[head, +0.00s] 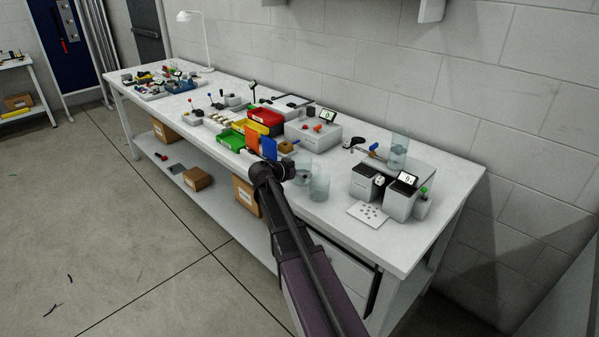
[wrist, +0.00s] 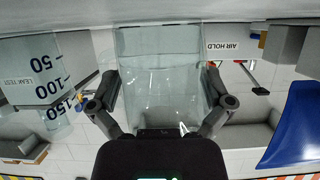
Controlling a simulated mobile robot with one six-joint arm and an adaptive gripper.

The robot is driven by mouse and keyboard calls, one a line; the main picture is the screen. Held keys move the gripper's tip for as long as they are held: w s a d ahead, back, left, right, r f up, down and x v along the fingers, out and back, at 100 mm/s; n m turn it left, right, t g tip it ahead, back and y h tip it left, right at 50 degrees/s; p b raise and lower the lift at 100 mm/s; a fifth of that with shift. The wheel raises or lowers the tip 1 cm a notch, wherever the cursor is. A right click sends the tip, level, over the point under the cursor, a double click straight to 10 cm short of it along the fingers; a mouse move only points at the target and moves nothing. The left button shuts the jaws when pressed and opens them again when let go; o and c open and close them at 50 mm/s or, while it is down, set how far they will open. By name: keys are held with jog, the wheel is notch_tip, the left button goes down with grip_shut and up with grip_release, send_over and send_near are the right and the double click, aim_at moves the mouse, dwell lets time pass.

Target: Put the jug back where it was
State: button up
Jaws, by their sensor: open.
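Two clear vessels stand close together near the front edge of the workbench in the head view: one beside my gripper (head: 290,172) and a nearer one (head: 320,188). In the wrist view my gripper (wrist: 161,88) is open, with its fingers on either side of a clear vessel (wrist: 160,60); I cannot tell whether they touch it. Another clear vessel (wrist: 50,75), marked 50, 100 and 150, is at the left of that view. A third clear vessel (head: 398,152) stands at the back right of the bench. Which one is the jug is not clear.
The white workbench (head: 335,212) runs along the wall. A grey device with a display (head: 400,200) and a plate with holes (head: 368,214) are to the right.

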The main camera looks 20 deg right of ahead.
jog(key=shift+r, duration=0.2)
jog(key=p+v, duration=0.4)
jog(key=v, duration=0.8)
jog(key=shift+p, duration=0.4)
jog(key=shift+f, duration=0.15)
jog(key=s+a+f+n+g+y, duration=0.1)
jog(key=s+a+f+n+y, duration=0.2)
jog(key=s, duration=0.4)
jog(key=s+a+f+n+g+y, duration=0.2)
jog(key=s+a+f+n+y, duration=0.2)
jog(key=s+a+n+y, duration=0.1)
jog(key=s+a+f+n+g+y, duration=0.1)
jog(key=s+a+f+n+y, duration=0.3)
jog(key=s, duration=0.6)
jog(key=shift+a+f+n+g+y, duration=0.25)
jog(key=shift+a+n, duration=0.3)
jog(key=shift+n, duration=0.45)
jog(key=shift+r, duration=0.15)
